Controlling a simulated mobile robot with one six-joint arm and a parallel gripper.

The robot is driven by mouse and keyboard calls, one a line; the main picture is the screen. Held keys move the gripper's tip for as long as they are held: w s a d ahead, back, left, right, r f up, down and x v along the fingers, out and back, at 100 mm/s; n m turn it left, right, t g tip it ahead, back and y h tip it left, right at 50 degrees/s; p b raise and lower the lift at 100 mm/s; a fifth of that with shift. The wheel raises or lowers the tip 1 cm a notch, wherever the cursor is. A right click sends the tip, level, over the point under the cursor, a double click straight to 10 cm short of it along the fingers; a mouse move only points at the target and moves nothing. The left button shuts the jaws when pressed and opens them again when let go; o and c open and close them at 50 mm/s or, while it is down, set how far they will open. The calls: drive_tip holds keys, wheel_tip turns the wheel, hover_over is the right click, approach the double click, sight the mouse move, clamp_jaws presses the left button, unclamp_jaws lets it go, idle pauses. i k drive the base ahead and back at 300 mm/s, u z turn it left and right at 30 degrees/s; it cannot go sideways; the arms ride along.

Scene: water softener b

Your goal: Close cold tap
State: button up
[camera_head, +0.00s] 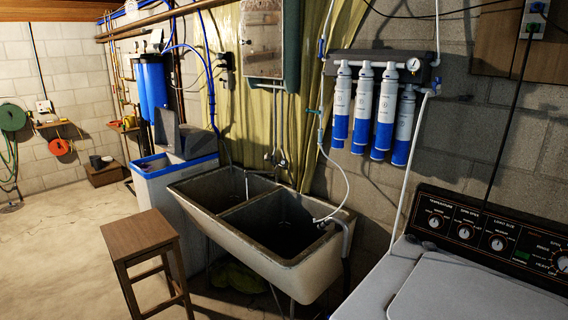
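A grey double-basin sink (236,246) stands against the block wall in the middle of the head view. Two small metal taps (276,159) sit side by side on thin pipes above the sink's back edge. They are small and dim in the picture. I cannot tell which is the cold tap, or whether either is open or shut. A thin spout (247,186) shows over the left basin. My gripper is not in view.
A wooden stool (140,236) stands in front of the sink at left. A white-and-blue water softener cabinet (172,184) is left of the sink. A washing machine (465,285) fills the lower right. White-and-blue filter cartridges (362,108) hang above right.

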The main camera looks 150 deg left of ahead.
sight(283, 162)
drive_tip(key=z, duration=0.65)
drive_tip(key=k, duration=0.15)
drive_tip(key=u, duration=2.5)
drive_tip(key=k, duration=0.15)
drive_tip(key=u, duration=1.95)
drive_tip(key=k, duration=0.25)
drive_tip(key=u, duration=1.55)
